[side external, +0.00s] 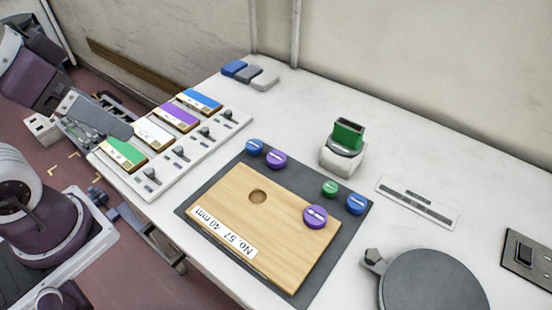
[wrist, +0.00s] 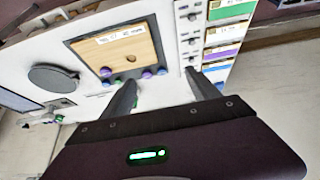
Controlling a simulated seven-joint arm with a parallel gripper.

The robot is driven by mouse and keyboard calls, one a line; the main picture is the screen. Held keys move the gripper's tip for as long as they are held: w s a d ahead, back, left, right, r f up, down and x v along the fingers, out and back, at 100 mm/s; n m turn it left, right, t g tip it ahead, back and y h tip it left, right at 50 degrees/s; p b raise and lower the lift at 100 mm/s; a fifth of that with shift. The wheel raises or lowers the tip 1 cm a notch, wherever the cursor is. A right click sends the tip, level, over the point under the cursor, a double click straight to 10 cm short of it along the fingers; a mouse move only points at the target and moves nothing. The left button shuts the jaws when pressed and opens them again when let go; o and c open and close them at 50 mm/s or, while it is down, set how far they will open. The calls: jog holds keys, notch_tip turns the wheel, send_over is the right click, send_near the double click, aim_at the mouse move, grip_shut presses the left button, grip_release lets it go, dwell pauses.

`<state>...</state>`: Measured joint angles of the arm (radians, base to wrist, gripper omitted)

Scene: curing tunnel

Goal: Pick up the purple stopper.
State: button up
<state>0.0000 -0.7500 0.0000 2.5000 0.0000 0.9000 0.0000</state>
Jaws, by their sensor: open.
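Two purple stoppers are in view. One purple stopper (side external: 315,216) sits on the wooden board (side external: 225,213), near its right corner. The other purple stopper (side external: 276,159) stands on the dark mat (side external: 195,207) behind the board, beside a blue stopper (side external: 254,147). In the wrist view, the purple stopper on the board (wrist: 106,71) and the one on the mat (wrist: 147,72) both show beyond the fingers. My gripper (wrist: 162,79) is open and empty, apart from all stoppers. In the side view my arm is at the far left, away from the board.
A green stopper (side external: 330,188) and another blue stopper (side external: 356,204) stand on the mat. A white block with a green piece (side external: 348,135) stands behind. A panel with coloured labels and knobs (side external: 163,170) lies left; a round grey plate (side external: 433,285) lies right.

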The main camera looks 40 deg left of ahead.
jog(key=n+g, duration=0.6)
jog(key=n, duration=1.4)
send_over(276, 157)
jog(key=f, duration=1.9)
jog(key=shift+s+d+f, duration=0.1)
jog(key=shift+d+f, duration=0.15)
jog(key=f, duration=0.6)
jog(key=shift+a+f, duration=0.25)
jog(key=shift+f, duration=0.1)
jog(key=c, duration=1.5)
